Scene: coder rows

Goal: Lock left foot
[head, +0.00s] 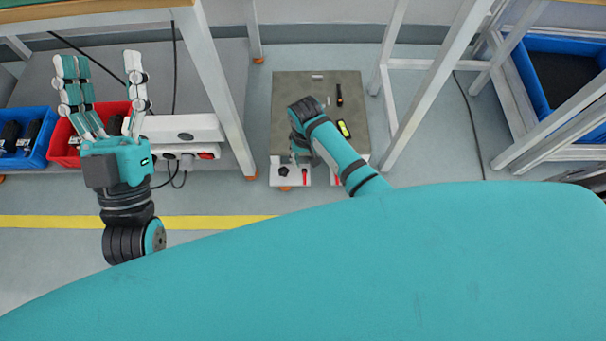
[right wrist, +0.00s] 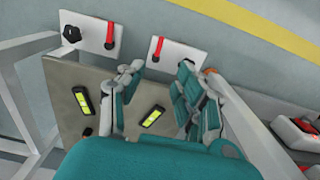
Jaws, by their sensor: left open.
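A low grey plate (head: 290,95) has two white foot brackets on its near edge. The left foot (head: 276,179) has a black knob (head: 284,171) and a red lever (head: 304,172); in the right wrist view it is the right-hand bracket (right wrist: 178,52). The right foot (right wrist: 92,28) shows fully in the right wrist view, but my arm mostly covers it in the head view. My right gripper (right wrist: 160,68) is open over the left foot, its fingers on either side; contact cannot be told. My left gripper (head: 106,78) is open and empty, fingers up, far left.
Spirit levels (right wrist: 153,116) and a black tool (head: 339,95) lie on the plate. Table legs (head: 215,85) stand on both sides of it. A red bin (head: 64,150), a blue bin (head: 38,158) and a white power box (head: 185,128) are at left. Another blue bin (head: 530,88) is at right.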

